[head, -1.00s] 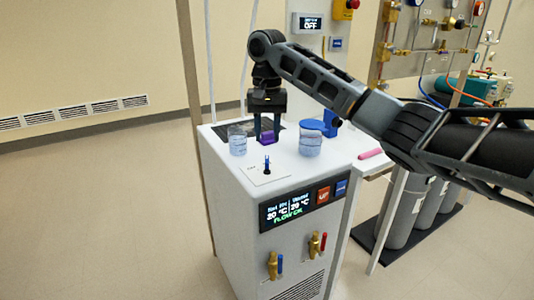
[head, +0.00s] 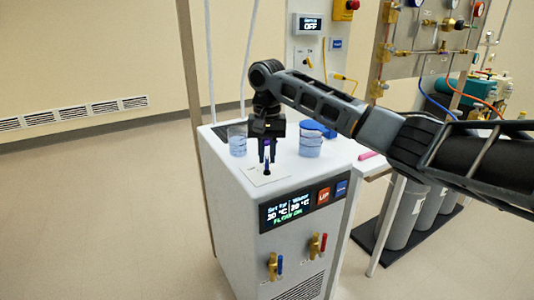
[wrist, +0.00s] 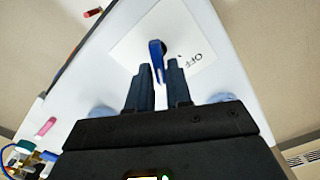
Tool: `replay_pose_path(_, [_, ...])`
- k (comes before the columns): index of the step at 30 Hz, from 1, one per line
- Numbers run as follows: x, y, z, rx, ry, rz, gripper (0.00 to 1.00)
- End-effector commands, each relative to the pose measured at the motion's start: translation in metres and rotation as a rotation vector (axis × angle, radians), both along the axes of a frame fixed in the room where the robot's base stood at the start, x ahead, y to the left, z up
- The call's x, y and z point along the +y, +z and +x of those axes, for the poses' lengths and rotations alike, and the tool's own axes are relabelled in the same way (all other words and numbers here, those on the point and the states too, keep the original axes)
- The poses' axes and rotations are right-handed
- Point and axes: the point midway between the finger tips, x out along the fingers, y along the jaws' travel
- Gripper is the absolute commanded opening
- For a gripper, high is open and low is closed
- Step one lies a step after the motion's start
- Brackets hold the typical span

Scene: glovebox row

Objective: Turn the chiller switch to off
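The chiller (head: 240,195) is a white cabinet with a lit front display. Its switch (head: 267,170) is a small blue lever standing on a white plate near the front of the top. In the wrist view the lever (wrist: 156,55) shows with an upside-down OFF label (wrist: 190,58) to its right. My gripper (head: 267,159) is right above and behind the switch, pointing down. Contact cannot be told.
Beakers of bluish liquid stand on the chiller top, one left (head: 237,142) and one right (head: 310,146) of my gripper. A blue object (head: 318,129) lies behind the right one. A pink object (head: 368,155) lies on a surface to the right.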

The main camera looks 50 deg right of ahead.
Motion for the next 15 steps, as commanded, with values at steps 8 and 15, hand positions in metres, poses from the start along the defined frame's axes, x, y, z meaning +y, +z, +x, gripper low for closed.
replay_pose_path(8, [0.0001, 0.0002, 0.0001, 0.0, 0.0, 0.0, 0.0])
replay_pose_path(15, [0.0004, 0.0008, 0.0001, 0.001, 0.002, 0.001, 0.0])
